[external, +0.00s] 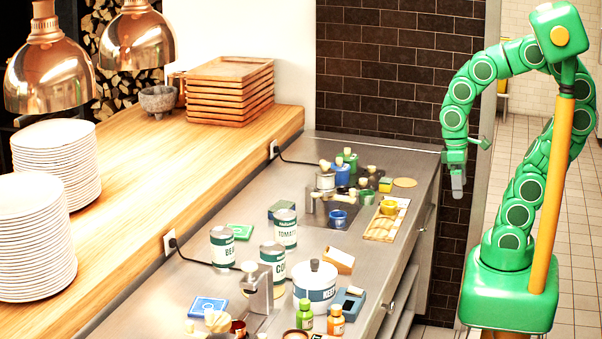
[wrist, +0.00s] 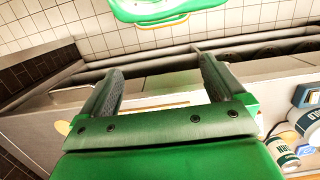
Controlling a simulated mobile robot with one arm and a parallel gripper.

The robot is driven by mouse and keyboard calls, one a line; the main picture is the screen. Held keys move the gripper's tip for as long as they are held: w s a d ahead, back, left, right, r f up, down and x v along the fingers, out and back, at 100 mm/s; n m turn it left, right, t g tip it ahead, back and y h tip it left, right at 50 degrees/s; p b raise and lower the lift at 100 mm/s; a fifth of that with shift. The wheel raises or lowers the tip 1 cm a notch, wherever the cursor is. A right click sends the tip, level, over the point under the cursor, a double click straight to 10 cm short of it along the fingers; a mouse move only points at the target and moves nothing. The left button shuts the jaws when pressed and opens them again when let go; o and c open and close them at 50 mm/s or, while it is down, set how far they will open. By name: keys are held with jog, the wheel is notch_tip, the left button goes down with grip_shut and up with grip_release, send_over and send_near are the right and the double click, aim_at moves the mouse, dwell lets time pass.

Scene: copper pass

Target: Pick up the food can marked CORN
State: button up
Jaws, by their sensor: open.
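The can (external: 272,260) whose visible letters read "CO" stands upright on the steel counter in the external view, partly covered by a metal holder in front. A can marked TOMATO (external: 285,230) stands behind it, and one marked BEA (external: 222,248) stands to its left. My gripper (external: 457,190) hangs at the counter's far right edge, well apart from the cans. In the wrist view, my gripper (wrist: 160,65) has its two fingers spread with nothing between them.
Several jars and a wooden tray (external: 385,225) are farther back. Plate stacks (external: 35,235) stand on the wooden shelf.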

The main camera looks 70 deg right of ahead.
jog(key=w+a+r+m+t+y, duration=0.15)
jog(key=w+a+y, duration=0.35)
jog(key=a, duration=0.5)
jog(key=w+a+r+m+y, duration=0.25)
jog(key=w+a, duration=0.35)
jog(key=a, duration=0.4)
jog(key=w+a+r+m+y, duration=0.1)
jog(key=w+a+m+y, duration=0.2)
jog(key=w+a+y, duration=0.45)
jog(key=w+a+m+t, duration=0.3)
jog(key=w+a+m, duration=0.15)
jog(key=w, duration=0.25)
jog(key=w+f+m+t+h, duration=0.2)
jog(key=w+f+m+t, duration=0.2)
jog(key=w+f+m, duration=0.35)
jog(key=m+h, duration=0.1)
jog(key=m, duration=0.4)
send_near(272, 255)
jog(key=shift+w+d+f+t, duration=0.15)
jog(key=shift+w+f, duration=0.25)
jog(key=shift+f, duration=0.05)
jog(key=shift+w+d+f+t, duration=0.1)
jog(key=shift+w+d+f, duration=0.05)
jog(key=shift+w+f, duration=0.3)
jog(key=shift+m+h, duration=0.3)
jog(key=shift+h, duration=0.1)
jog(key=shift+f+x, duration=0.1)
jog(key=shift+x, duration=1.9)
jog(key=shift+f+x, duration=0.15)
jog(key=shift+x, duration=1.8)
